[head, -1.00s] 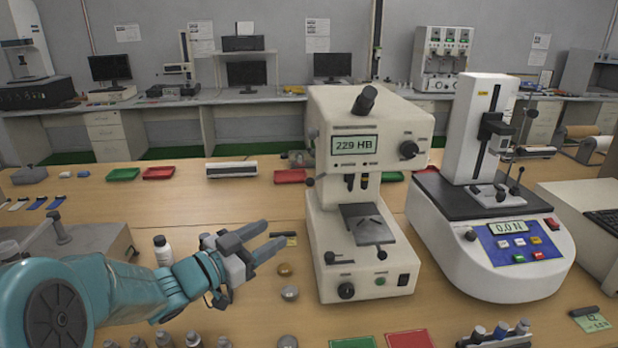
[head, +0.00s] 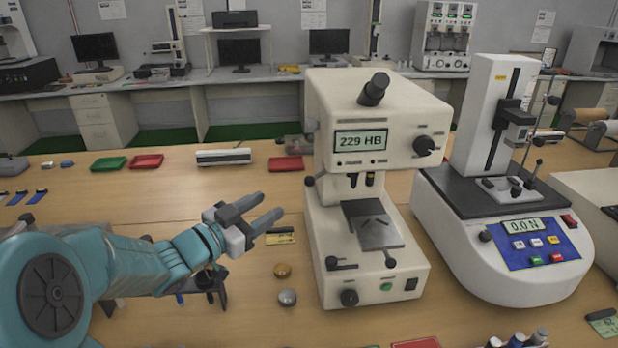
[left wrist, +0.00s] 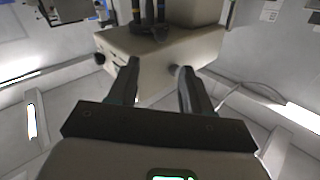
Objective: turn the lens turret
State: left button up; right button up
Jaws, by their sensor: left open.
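The hardness tester (head: 335,190) stands upright on the bench, its display reading 229 HB. Its lens turret (head: 365,181) is under the head, with small dark lenses above the stage (head: 372,226). My left gripper (head: 268,206) is open and empty, left of the tester, its fingers pointing right toward the gap between head and stage and apart from it. In the left wrist view the open fingers (left wrist: 158,70) frame part of the beige tester (left wrist: 165,48); dark banded cylinders (left wrist: 148,14), apparently the lenses, show at the top. My right gripper is out of view.
A force tester (head: 500,230) reading 0.0 N stands close at the right. Two small round samples, one brass (head: 282,270) and one silver (head: 288,297), lie below my left gripper. A red tray (head: 286,164) lies behind the tester's left side.

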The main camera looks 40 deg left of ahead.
aim_at(306, 184)
pick_arm(q)
jog(key=w, duration=0.4)
jog(key=w+p, duration=0.1)
jog(key=w, duration=0.4)
jog(key=w+a+p, duration=0.1)
jog(key=w, duration=0.4)
jog(key=shift+f, duration=0.25)
jog(key=shift+w+d+r, duration=0.1)
jog(key=shift+d+r, duration=0.05)
jog(key=shift+w, duration=0.1)
grip_shut()
